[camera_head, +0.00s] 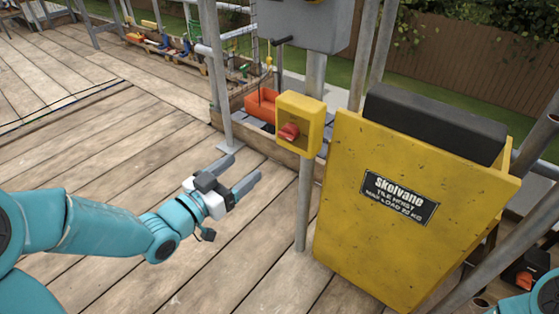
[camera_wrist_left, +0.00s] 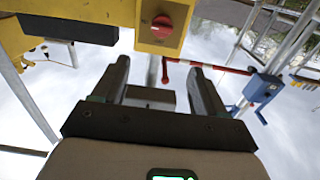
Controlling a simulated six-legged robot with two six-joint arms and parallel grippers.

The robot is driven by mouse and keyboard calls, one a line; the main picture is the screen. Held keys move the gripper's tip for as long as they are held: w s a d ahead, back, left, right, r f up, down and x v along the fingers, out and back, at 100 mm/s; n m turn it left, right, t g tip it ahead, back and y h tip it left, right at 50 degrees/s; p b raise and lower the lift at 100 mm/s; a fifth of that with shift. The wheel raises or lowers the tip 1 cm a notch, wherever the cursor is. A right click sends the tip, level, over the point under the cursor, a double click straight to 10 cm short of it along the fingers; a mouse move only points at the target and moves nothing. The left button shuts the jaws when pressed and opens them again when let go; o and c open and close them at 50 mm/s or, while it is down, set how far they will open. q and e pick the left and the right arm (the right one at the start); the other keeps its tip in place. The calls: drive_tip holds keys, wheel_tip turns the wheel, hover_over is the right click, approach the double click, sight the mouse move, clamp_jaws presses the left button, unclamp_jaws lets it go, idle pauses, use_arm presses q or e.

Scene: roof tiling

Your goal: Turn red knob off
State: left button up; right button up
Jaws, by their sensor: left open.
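The red knob (camera_head: 289,131) is on the front of a yellow box (camera_head: 313,117) mounted on a grey post. In the left wrist view the red knob (camera_wrist_left: 162,26) is at the top, on the yellow box (camera_wrist_left: 180,45). My left gripper (camera_head: 253,169) is open and empty, to the left of and below the knob in the head view, apart from it. Its two fingers (camera_wrist_left: 160,82) show spread apart in the wrist view. My right gripper is not in view; only a bit of teal arm shows at the lower right of the head view.
A yellow tile hoist panel (camera_head: 380,235) with a black top stands right of the knob's post. A grey box (camera_head: 305,22) is above. Scaffold poles (camera_head: 217,85) and an orange tray (camera_head: 262,104) are behind. Wooden decking (camera_head: 110,165) lies open to the left.

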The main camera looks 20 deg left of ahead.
use_arm(q)
drive_tip(key=f, duration=0.1)
drive_tip(key=b, duration=0.3)
approach(288, 134)
drive_tip(key=x, duration=0.9)
drive_tip(key=shift+a+f, duration=0.25)
drive_tip(key=shift+f, duration=0.15)
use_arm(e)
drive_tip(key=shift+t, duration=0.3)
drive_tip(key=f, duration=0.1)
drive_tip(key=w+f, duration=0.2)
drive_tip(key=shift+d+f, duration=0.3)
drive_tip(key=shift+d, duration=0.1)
use_arm(q)
drive_tip(key=c, duration=1)
